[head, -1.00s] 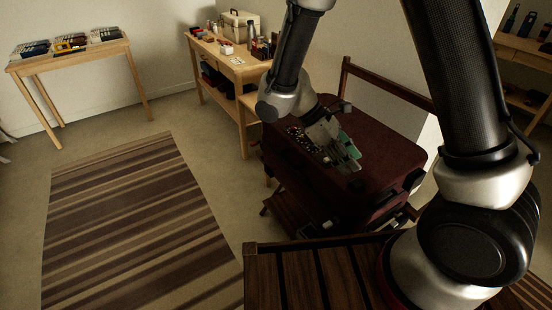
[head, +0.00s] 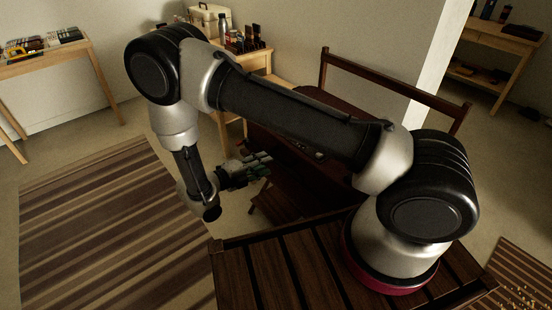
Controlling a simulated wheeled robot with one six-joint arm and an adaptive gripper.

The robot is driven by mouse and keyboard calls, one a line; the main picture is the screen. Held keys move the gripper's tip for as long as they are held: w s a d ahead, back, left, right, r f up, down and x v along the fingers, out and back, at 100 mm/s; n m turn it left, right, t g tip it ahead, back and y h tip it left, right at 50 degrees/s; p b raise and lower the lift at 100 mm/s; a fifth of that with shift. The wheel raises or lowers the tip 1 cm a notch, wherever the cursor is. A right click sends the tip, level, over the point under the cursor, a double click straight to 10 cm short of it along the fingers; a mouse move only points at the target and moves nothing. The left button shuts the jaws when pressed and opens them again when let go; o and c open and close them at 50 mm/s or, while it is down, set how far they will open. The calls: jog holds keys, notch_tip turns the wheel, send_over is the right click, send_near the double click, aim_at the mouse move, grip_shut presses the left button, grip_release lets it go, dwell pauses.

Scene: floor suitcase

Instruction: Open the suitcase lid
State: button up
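The dark maroon suitcase (head: 325,101) stands on a dark wooden rack, right of centre in the head view. My upper arm crosses in front of it and hides much of it. A strip of its top shows above the arm, and a dark part of its front shows below. I cannot tell from this view whether the lid is shut or raised. My gripper (head: 266,162) is low at the suitcase's left front side, its fingers pointing right toward it. Nothing shows held in it. The fingers are small and dark, so their opening and any contact are unclear.
The rack's wooden back rail (head: 395,87) rises behind the suitcase near a white wall edge. A slatted wooden surface (head: 290,275) lies under my arm's base. A wooden table (head: 258,62) with bottles and a case stands behind. The striped rug (head: 105,225) at left is clear.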

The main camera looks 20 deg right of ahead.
aim_at(277, 159)
jog(key=x, duration=0.7)
jog(key=shift+d+f, duration=0.1)
jog(key=shift+d, duration=0.2)
jog(key=shift+c, duration=0.3)
grip_shut()
